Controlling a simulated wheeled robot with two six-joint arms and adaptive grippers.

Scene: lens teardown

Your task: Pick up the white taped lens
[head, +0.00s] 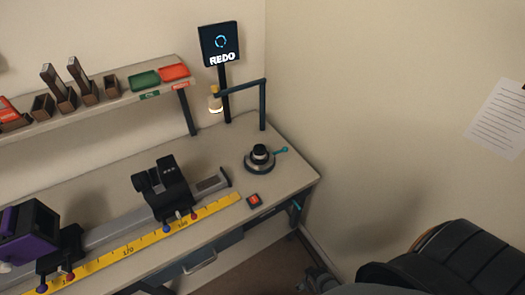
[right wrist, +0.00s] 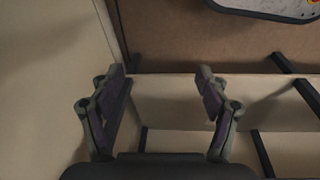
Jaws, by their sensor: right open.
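I cannot make out a white taped lens for certain in either view. In the head view a small dark cylinder with a pale band (head: 260,153) stands upright on a round dark base (head: 259,167) with a teal lever, near the bench's right end. My right gripper (right wrist: 160,82) is open and empty in the right wrist view. Its two fingers are wide apart, with floor and wall surfaces beyond them. My left gripper is not in view.
The bench (head: 292,182) carries a rail with a black carriage (head: 161,190), a purple-faced unit (head: 30,233) and a yellow scale (head: 128,250). A shelf (head: 120,103) holds green and red trays. A REDO sign (head: 220,43) and lamp arm (head: 262,105) rise behind. A red button (head: 254,200) sits near the front edge.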

